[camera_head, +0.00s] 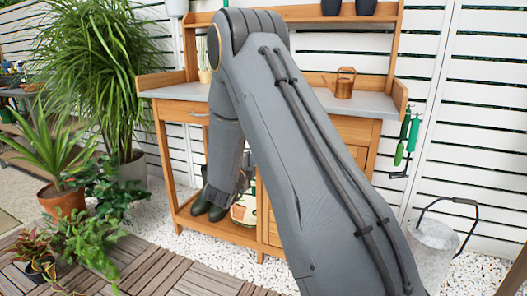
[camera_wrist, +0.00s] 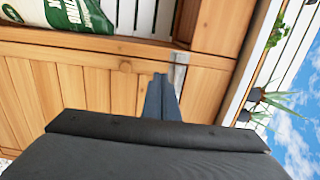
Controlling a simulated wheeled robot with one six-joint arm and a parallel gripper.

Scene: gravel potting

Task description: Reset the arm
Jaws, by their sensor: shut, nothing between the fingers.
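My gripper (camera_wrist: 160,78) shows in the wrist view as two dark fingers pressed together, with nothing held between them. Beyond the fingertips are the wooden boards of the potting bench (camera_wrist: 40,85) and a metal strip. In the head view my grey arm rises across the middle, bends at the top and hangs down in front of the potting bench (camera_head: 167,165). The fingers cannot be made out in the head view.
A copper watering can (camera_head: 345,83) stands on the bench top. Green-handled tools (camera_head: 406,138) hang at its right. A metal bucket (camera_head: 432,245) stands at lower right. Potted plants (camera_head: 65,200) fill the left. A white and green bag (camera_wrist: 75,15) lies at upper left in the wrist view.

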